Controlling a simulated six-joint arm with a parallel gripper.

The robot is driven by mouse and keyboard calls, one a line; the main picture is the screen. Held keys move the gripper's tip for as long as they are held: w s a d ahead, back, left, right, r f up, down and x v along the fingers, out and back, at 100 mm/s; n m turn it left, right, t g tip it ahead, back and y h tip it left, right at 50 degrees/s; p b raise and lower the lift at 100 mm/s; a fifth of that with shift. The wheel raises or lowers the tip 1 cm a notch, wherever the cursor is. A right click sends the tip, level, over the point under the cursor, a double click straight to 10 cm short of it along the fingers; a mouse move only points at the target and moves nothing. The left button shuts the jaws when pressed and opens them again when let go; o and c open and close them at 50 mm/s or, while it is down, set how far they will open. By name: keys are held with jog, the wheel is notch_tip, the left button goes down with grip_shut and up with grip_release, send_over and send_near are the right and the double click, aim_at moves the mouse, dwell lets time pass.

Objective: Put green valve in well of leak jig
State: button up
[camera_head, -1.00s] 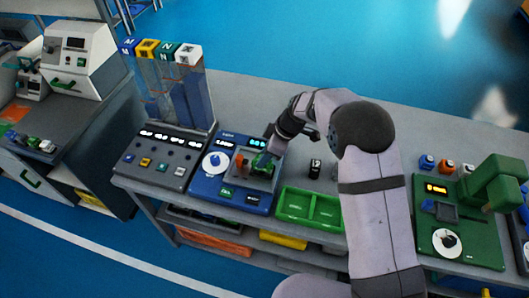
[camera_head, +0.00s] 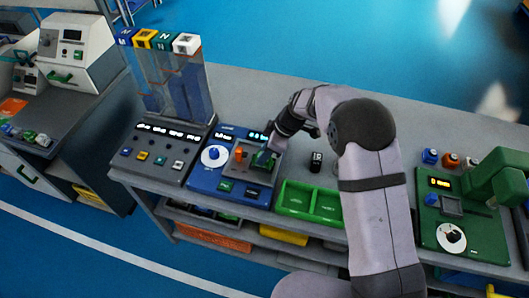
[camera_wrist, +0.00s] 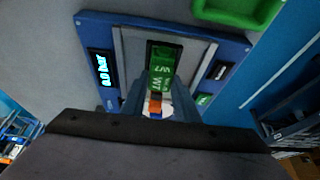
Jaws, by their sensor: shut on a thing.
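The green valve (camera_wrist: 161,68) shows in the wrist view with white lettering on its face. It is also a small green shape in the head view (camera_head: 262,160). My gripper (camera_head: 270,152) is shut on the valve, over the right part of the leak jig. The leak jig (camera_head: 205,180) is a blue unit with a grey plate, a white dial, an orange part (camera_head: 239,154) and a lit display. In the wrist view the valve is over the jig's grey plate (camera_wrist: 133,50). My gripper hides the well, so I cannot tell how deep the valve sits.
A green two-part tray (camera_head: 310,205) stands right of the jig. A black cylinder (camera_head: 316,162) stands behind it. A dark panel with tall clear tubes (camera_head: 170,85) is left of the jig. A green machine (camera_head: 465,225) stands at the far right.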

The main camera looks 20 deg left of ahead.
jog(key=shift+f+b, duration=0.25)
jog(key=shift+b, duration=0.05)
jog(key=o, duration=1.2)
jog(key=shift+d+r, duration=0.1)
jog(key=shift+r, duration=0.05)
jog(key=shift+b+v, duration=1.25)
jog(key=shift+v, duration=2.3)
jog(key=s+d+m+h, duration=0.1)
jog(key=s+d+m, duration=0.2)
jog(key=d, duration=0.3)
jog(key=s+d+r+m+h, duration=0.1)
jog(key=s+d+m, duration=0.25)
jog(key=d, duration=0.25)
jog(key=s+d+m+h, duration=0.1)
jog(key=s+d+m, duration=0.25)
jog(key=d, duration=0.25)
jog(key=s+d+m, duration=0.2)
jog(key=s+d, duration=0.1)
jog(key=s, duration=0.1)
jog(key=s+d+f+m+h, duration=0.1)
jog(key=s+d+m, duration=0.2)
jog(key=s, duration=0.1)
jog(key=s+d+f+m, duration=0.1)
jog(key=s+d+m, duration=0.2)
jog(key=s+d, duration=0.1)
jog(key=shift+s+h, duration=0.25)
jog(key=shift+h, duration=0.05)
